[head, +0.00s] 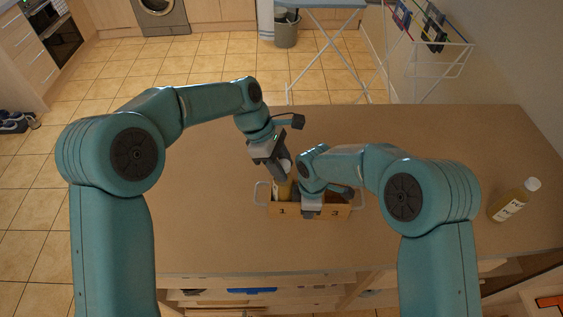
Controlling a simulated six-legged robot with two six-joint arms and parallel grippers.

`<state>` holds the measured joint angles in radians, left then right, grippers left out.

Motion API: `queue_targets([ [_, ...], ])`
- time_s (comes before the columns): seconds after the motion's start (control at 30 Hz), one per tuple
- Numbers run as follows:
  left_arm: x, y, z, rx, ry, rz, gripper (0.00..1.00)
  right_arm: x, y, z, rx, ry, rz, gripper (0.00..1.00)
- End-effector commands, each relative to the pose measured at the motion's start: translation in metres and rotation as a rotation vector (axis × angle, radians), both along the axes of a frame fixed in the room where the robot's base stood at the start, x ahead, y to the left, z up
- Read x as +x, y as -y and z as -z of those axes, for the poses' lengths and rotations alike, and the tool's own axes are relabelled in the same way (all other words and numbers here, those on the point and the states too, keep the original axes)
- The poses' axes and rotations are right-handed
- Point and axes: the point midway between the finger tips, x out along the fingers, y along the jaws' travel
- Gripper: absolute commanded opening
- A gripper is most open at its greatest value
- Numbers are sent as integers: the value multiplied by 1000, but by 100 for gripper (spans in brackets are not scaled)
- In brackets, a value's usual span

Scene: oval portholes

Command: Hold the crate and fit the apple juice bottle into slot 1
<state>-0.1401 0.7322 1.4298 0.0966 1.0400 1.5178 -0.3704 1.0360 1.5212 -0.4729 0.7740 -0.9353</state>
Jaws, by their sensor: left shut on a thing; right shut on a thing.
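The wooden crate (310,211) stands on the table with a wire handle at each end. Its front shows a number at the left, which looks like 1, and a 3 at the right; my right gripper covers the middle. My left gripper (282,172) is shut on the yellowish apple juice bottle (283,189), near its pale top. The bottle is at the crate's left end, above or in slot 1; its lower part is hidden, so I cannot tell how deep it is. My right gripper (312,207) is shut on the crate's front wall.
Another bottle of amber liquid with a white cap (515,200) stands at the table's right end. The brown table (210,225) is clear left of the crate and between crate and that bottle. Its front edge is close, with shelves below.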

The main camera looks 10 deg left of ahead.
Motion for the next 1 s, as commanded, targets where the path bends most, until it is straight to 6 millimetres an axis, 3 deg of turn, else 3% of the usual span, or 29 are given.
queue_targets([
  [0.93, 0, 0, 10, -1, 1, 0, 0, 0, 0, 0, 0, 0, 0, 0],
  [0.97, 0, 0, 10, -1, 1, 0, 48, 0, 0, 0, 0, 0, 0, 0],
  [1.0, 0, 0, 10, 0, 1, 0, 61, 0, 0, 0, 0, 0, 0, 0],
])
